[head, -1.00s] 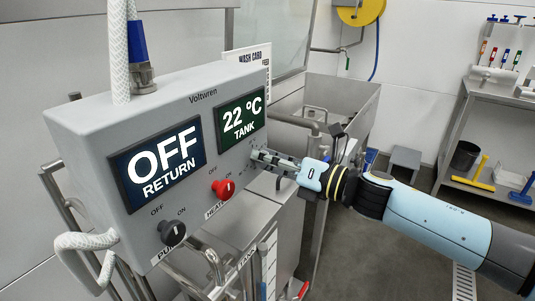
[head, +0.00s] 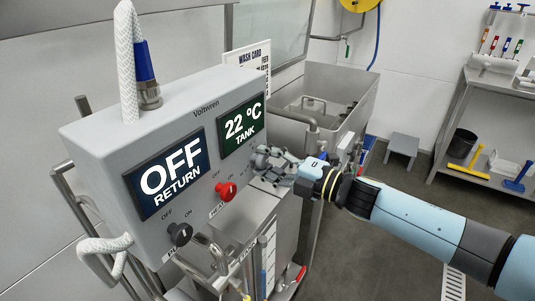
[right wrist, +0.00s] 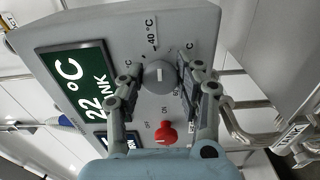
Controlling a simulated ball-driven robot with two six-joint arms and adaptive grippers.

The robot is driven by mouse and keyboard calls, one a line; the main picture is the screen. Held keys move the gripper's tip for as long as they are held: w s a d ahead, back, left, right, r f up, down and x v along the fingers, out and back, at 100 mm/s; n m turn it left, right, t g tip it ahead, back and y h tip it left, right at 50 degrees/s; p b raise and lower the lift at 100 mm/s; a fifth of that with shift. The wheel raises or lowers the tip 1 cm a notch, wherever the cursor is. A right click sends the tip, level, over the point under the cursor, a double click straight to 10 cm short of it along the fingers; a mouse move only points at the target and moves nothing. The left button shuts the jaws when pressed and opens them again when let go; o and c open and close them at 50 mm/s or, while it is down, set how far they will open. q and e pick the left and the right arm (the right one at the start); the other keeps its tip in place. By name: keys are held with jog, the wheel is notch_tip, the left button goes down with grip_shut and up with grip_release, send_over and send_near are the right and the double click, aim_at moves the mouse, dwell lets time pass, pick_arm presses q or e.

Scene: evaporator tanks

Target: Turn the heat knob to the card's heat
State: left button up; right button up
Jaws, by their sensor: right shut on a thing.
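The grey control box (head: 105,160) carries a green screen reading 22 °C TANK (head: 241,124) and a dark screen reading OFF RETURN (head: 166,174). In the right wrist view, the grey heat knob (right wrist: 159,75) has a white pointer line that runs up and down the picture. A 40 °C mark (right wrist: 152,32) sits above it. My right gripper (head: 262,160) is shut on this knob, one finger on each side, and hides it in the head view. The wash card (head: 250,55) stands behind the box; its lower part is hidden and its heat value is unreadable. My left gripper is out of view.
A red heater knob (head: 226,191) and a dark pump knob (head: 180,233) sit on the same face, close to the grey knob. Steel pipes and a tank (head: 345,82) stand behind and below. Open floor (head: 385,255) lies to the right.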

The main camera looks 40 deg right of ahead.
jog(key=m+p, duration=0.2)
jog(key=m, duration=0.1)
jog(key=shift+m, duration=0.4)
jog(key=m+p, duration=0.1)
jog(key=m, duration=0.2)
jog(key=shift+f+m+p, duration=0.1)
jog(key=shift+m+p, duration=0.2)
jog(key=m+p, duration=0.1)
jog(key=m, duration=0.2)
jog(key=shift+s+a+f+m+p, duration=0.1)
jog(key=shift+m+p, duration=0.25)
jog(key=shift+m, duration=0.35)
jog(key=shift+f+m+p, duration=0.1)
jog(key=shift+m+p, duration=0.25)
jog(key=shift+m, duration=0.35)
jog(key=o, duration=1.2)
jog(key=shift+c, duration=0.2)
jog(key=v, duration=1.2)
